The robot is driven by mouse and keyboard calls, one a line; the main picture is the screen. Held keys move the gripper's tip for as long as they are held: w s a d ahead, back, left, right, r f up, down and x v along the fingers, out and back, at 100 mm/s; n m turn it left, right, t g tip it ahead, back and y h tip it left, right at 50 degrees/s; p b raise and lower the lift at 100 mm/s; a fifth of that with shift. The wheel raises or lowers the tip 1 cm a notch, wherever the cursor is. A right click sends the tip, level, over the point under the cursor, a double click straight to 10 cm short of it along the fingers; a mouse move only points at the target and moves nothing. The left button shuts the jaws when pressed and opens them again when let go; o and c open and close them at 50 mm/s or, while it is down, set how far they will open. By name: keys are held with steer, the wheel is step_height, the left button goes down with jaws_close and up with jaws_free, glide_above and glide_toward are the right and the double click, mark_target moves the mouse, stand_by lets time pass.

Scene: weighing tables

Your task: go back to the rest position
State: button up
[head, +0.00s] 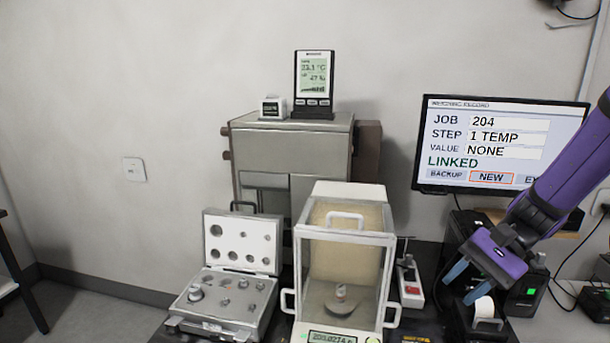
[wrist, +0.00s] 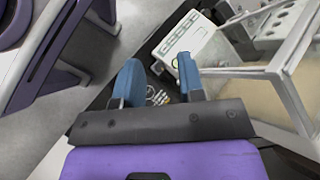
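My gripper (head: 459,289) is at the right in the head view, in front of the monitor and above the right part of the table. Its two blue fingers also show in the wrist view (wrist: 160,82), spread apart with nothing held between them. The purple arm reaches in from the right edge. Small metallic items (wrist: 158,97) show between the fingers in the wrist view, apparently lying below on the dark table; I cannot tell what they are.
The glass-sided balance (head: 391,239) stands left of my gripper, a small weight (head: 340,291) inside. An open weight case (head: 178,318) lies further left. The monitor (head: 480,187) reads JOB 204, STEP 1 TEMP, VALUE NONE. A black printer (head: 524,292) stands close by my gripper.

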steer(key=s+d+r+n+t+h, duration=0.3)
steer(key=s+r+n+t+h, duration=0.5)
steer(key=s+r, duration=0.4)
step_height(320, 180, up, 4)
steer(key=shift+s+r+h, duration=0.2)
steer(key=shift+s+h, duration=0.15)
steer(key=shift+h, duration=0.35)
